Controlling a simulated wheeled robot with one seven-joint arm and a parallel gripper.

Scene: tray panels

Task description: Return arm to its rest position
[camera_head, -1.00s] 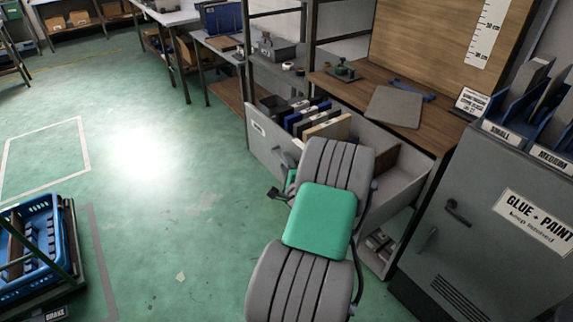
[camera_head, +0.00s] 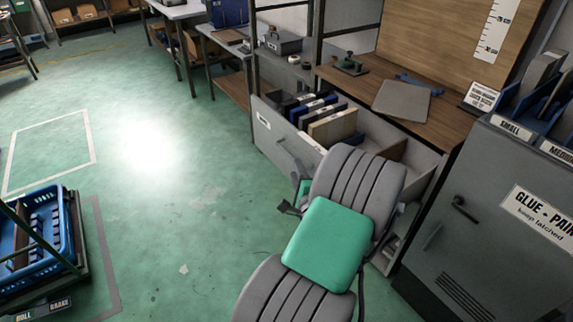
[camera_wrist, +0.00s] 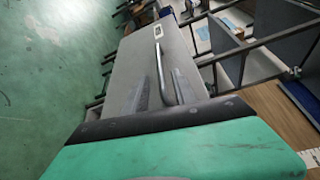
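My arm (camera_head: 327,244), grey with a green cover, reaches forward over the floor in the head view. My gripper (camera_head: 287,207) is a small dark shape at its far left side, in front of the drawer and apart from it. Nothing is seen held. The open grey drawer (camera_head: 274,136) stands beyond, with upright panels (camera_head: 333,127) in its left part. The wrist view shows the drawer front with its bar handle (camera_wrist: 165,72).
A grey cabinet (camera_head: 468,235) labelled glue and paint stands close on the right. The wooden bench (camera_head: 450,118) is above the drawer, with a grey plate (camera_head: 402,101) on it. A blue crate (camera_head: 68,240) is at lower left. Green floor between is free.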

